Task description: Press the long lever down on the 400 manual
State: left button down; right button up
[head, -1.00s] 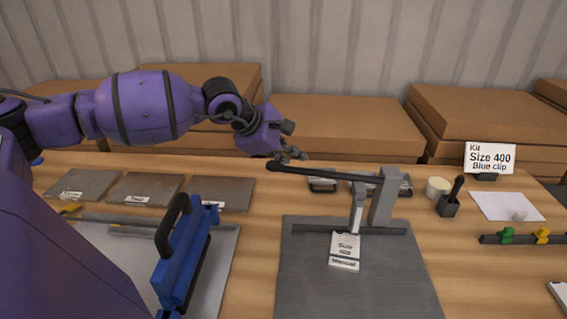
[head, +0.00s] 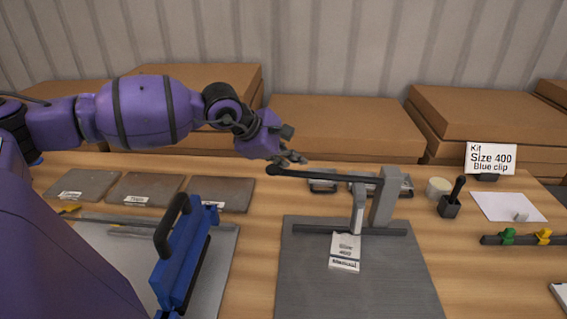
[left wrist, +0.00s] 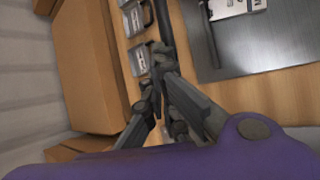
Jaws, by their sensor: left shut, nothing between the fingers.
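The long lever (head: 325,175) is a dark bar with a round knob at its left end. It runs almost level, raised, from a grey post (head: 385,196) on the grey plate of the 400 manual (head: 350,284). A white label (head: 345,252) reading "Size 400 Manual" is on that unit. My left gripper (head: 293,158) is shut and empty, just above the lever's knob end in the head view. In the left wrist view its fingers (left wrist: 158,52) overlap the lever (left wrist: 164,22); I cannot tell whether they touch. My right gripper is not in view.
A blue press with a black handle (head: 172,226) stands left of the unit. Flat grey plates (head: 145,189) lie at the left. A "Size 400 Blue clip" sign (head: 489,157), a black holder (head: 449,206) and a clip rail (head: 525,239) are at the right. Cardboard boxes (head: 345,130) line the back.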

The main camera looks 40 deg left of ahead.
pick_arm(q)
jog(key=shift+s+a+f+b, duration=0.15)
jog(key=shift+f+b, duration=0.35)
jog(key=shift+f, duration=1.3)
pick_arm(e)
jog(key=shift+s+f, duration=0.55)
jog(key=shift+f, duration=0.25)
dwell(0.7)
pick_arm(q)
notch_tip(320, 180, up, 6)
jog(key=r+p, duration=0.1)
send_over(291, 173)
jog(key=shift+s+f, duration=0.15)
jog(key=shift+f, duration=0.1)
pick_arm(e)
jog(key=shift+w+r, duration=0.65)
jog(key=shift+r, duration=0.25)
pick_arm(q)
jog(key=r, duration=0.5)
jog(key=shift+d+p, duration=0.3)
jog(key=shift+p, duration=0.1)
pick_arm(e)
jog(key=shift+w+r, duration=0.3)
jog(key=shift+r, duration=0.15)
